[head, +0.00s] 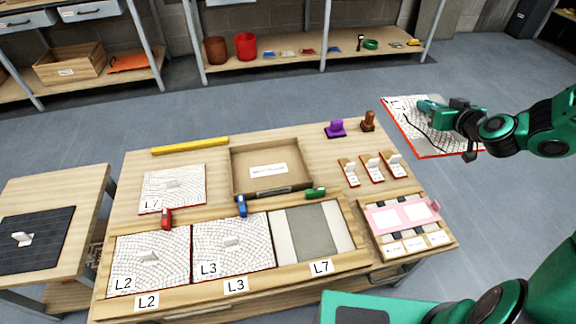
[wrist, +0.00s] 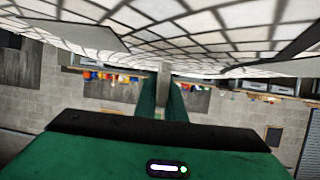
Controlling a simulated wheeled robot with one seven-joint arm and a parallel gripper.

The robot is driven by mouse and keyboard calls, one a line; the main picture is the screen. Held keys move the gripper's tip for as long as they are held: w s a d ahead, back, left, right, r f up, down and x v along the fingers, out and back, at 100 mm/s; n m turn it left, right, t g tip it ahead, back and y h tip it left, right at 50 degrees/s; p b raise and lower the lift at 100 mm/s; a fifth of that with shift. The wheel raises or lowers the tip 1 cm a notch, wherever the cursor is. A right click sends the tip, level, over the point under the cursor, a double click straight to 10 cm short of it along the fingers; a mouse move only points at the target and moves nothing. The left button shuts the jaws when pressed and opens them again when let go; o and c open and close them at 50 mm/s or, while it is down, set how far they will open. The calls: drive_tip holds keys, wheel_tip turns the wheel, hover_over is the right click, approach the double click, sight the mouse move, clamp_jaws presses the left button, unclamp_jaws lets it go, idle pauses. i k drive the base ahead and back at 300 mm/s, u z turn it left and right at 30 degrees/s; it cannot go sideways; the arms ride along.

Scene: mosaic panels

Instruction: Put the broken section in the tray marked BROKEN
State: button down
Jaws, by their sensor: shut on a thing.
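My gripper (head: 430,108) is shut on the knob of a mosaic section (head: 452,147) marked L7, held out to the right of the workbench. Dark, jagged crack lines run across this section, and its edge is red. In the wrist view, the section (wrist: 215,45) fills the top, with the fingers of my gripper (wrist: 164,80) closed at its grey knob. A shallow brown tray (head: 238,180) stands at the bench's back middle. A white label lies in it, too small to read. Another L7 section (head: 188,195) lies left of the tray and looks whole.
A front frame holds section L2 (head: 125,262), section L3 (head: 225,262) and an empty L7 bay (head: 310,235). Small clamps, a yellow bar (head: 190,146), a purple stamp (head: 335,129) and a brown stamp (head: 368,122) stand around. A pink-topped card board (head: 385,218) is at right.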

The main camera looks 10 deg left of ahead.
sight(269, 168)
drive_tip(key=z, duration=1)
drive_tip(key=k, duration=1.15)
drive_tip(key=u, duration=1.65)
drive_tip(key=i, duration=1.05)
drive_tip(key=u, duration=0.05)
